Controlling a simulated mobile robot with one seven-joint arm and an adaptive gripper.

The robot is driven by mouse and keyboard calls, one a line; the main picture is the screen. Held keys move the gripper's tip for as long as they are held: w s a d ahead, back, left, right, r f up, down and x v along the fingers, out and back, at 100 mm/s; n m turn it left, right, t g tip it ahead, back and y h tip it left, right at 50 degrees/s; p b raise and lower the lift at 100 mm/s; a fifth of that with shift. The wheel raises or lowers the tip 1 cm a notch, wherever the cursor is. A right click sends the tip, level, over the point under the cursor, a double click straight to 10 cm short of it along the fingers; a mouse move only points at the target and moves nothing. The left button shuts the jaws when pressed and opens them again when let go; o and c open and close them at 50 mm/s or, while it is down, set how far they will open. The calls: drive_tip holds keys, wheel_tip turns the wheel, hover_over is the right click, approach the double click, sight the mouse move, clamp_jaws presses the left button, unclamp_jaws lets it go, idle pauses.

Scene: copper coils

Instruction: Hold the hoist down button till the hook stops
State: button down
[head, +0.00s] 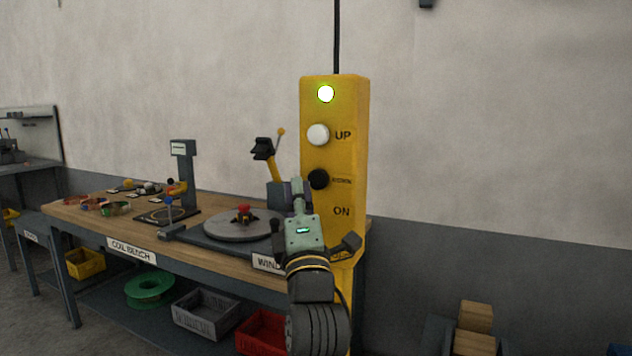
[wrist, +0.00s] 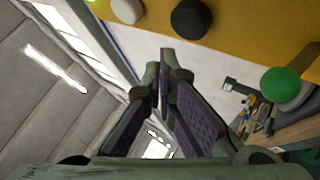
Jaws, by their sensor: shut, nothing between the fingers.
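The yellow hoist pendant (head: 349,115) hangs upright, with a lit green lamp (head: 326,93) at its top. Below are a white UP button (head: 318,134) and a black button (head: 318,179) whose label is too blurred to read. My gripper (head: 298,186) is shut and empty, in front of the pendant just below and left of the black button. In the wrist view its fingertips (wrist: 170,62) point toward the black button (wrist: 191,18), with a small gap showing. The white button (wrist: 127,10) and a green button (wrist: 284,86) show there too. The hook is not in view.
A wooden coil bench (head: 85,217) stands behind and left, carrying a grey turntable (head: 232,228) and small parts. Grey (head: 205,318) and red (head: 262,330) bins sit underneath. Wooden blocks (head: 476,315) are at lower right. The wall right of the pendant is clear.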

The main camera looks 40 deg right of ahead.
drive_tip(key=shift+w+d, duration=0.35)
drive_tip(key=shift+d, duration=0.5)
drive_tip(key=shift+d, duration=0.1)
idle(0.8)
drive_tip(key=shift+w+d, duration=0.15)
drive_tip(key=shift+d, duration=0.1)
drive_tip(key=shift+w+d+b, duration=0.2)
drive_tip(key=shift+d+b, duration=0.2)
drive_tip(key=shift+d, duration=0.15)
idle(2.0)
drive_tip(key=shift+a, duration=0.1)
idle(2.7)
drive_tip(key=shift+s+a, duration=0.35)
drive_tip(key=shift+a, duration=0.45)
